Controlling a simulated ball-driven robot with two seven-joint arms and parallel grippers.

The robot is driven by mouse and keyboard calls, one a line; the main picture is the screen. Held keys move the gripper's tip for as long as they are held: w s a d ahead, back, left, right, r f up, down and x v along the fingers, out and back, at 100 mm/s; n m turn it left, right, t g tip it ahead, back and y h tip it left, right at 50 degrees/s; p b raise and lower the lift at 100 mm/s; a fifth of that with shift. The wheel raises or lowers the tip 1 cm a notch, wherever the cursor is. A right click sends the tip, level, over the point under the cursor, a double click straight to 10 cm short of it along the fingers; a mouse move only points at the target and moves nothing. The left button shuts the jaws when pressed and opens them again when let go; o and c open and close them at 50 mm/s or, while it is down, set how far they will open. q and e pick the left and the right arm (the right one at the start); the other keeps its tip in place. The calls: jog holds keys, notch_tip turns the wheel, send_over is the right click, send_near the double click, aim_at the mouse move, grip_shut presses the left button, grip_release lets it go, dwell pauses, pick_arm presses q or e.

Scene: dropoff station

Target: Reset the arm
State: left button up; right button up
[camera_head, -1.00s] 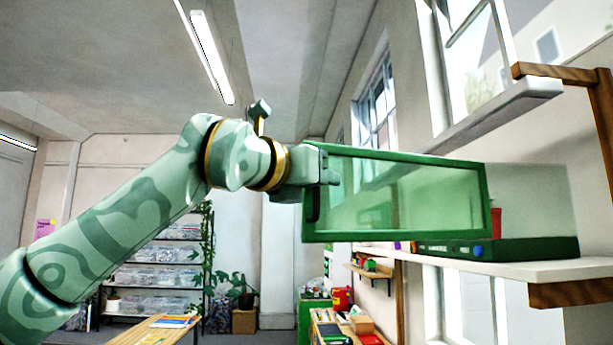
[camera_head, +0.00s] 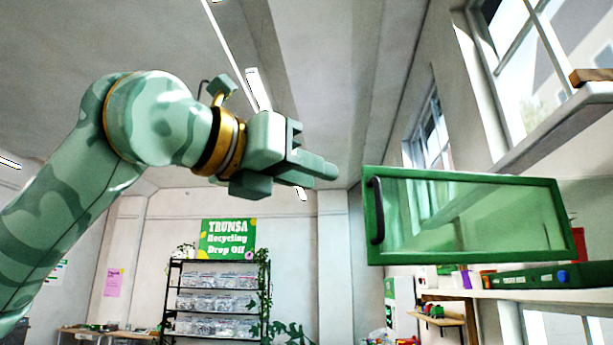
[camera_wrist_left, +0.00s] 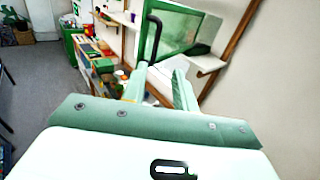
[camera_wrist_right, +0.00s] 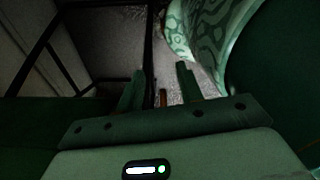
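My left gripper (camera_head: 312,168) is raised in the head view, left of a green-framed glass door (camera_head: 470,174) and apart from it. The door has a dark upright handle (camera_head: 377,210) on its left edge. In the left wrist view my left gripper (camera_wrist_left: 159,72) has its two fingers apart with nothing held; the handle (camera_wrist_left: 152,38) and door (camera_wrist_left: 190,12) show beyond the tips. My right gripper is outside the head view. In the right wrist view (camera_wrist_right: 158,72) its fingers are apart, with a dark bar and a small brown thing behind the gap.
A white wall shelf (camera_head: 500,294) carries a green case (camera_head: 530,279) below the door, at right. A smaller wooden shelf (camera_head: 440,318) is beyond. A black rack of bins (camera_head: 217,302) stands at the back under a green sign (camera_head: 228,239). Open air surrounds my left gripper.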

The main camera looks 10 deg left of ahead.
jog(key=shift+d, duration=0.3)
